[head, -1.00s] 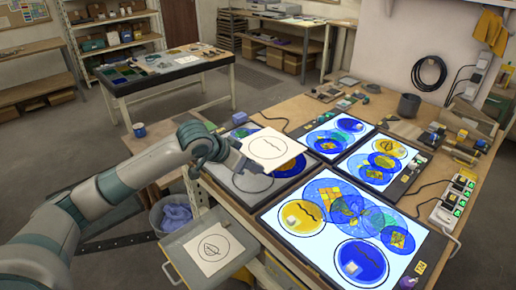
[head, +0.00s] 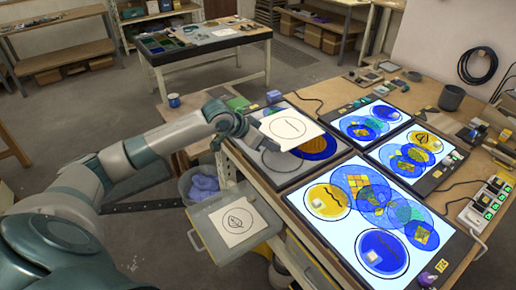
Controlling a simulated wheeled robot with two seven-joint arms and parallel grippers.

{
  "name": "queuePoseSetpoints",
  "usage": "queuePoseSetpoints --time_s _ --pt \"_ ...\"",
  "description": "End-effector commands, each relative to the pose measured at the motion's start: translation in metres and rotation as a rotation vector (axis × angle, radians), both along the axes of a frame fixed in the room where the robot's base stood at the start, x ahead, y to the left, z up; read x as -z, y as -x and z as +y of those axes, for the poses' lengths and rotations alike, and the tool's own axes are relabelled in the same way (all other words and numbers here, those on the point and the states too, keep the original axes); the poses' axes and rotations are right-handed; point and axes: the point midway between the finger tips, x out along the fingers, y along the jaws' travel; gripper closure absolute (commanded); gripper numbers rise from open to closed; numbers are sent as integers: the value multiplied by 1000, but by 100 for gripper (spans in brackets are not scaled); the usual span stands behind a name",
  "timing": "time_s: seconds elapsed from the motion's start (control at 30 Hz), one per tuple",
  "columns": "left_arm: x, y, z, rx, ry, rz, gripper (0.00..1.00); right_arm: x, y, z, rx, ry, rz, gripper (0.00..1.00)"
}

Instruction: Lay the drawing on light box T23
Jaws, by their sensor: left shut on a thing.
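My left gripper (head: 250,131) is shut on the edge of a white drawing (head: 294,126) with a circle and a wavy line. The drawing is over the unlit grey light box (head: 252,163) at the back left and hides part of it. Whether it touches cannot be told. A large lit light box (head: 298,198) is in front, with a yellow tag too small to read surely. Two smaller lit boxes, one at the back (head: 345,149) and one at the right (head: 388,149), bear blue and yellow glass discs. My right gripper is not in view.
A second drawing with a leaf (head: 233,220) lies in a pulled-out tray (head: 206,226) at the bench's left. A grey bin with blue cloth (head: 205,187) stands below. A power strip (head: 488,203) and a dark pot (head: 451,97) are on the bench at the right.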

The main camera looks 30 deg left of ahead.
Motion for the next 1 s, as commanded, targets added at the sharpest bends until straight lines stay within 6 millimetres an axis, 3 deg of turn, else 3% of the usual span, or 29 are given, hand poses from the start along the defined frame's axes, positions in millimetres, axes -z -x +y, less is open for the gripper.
queuePoseSetpoints --time_s 0.1,0.33,0.8,1.0 --pt "11 -4 25 -5 -1 3 100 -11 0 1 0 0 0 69" --pt "31 -10 55 -2 1 0 100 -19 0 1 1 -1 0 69" --pt "37 -11 60 0 1 -2 100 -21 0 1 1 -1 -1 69" --pt "55 -10 59 -1 2 2 100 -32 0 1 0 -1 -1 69"
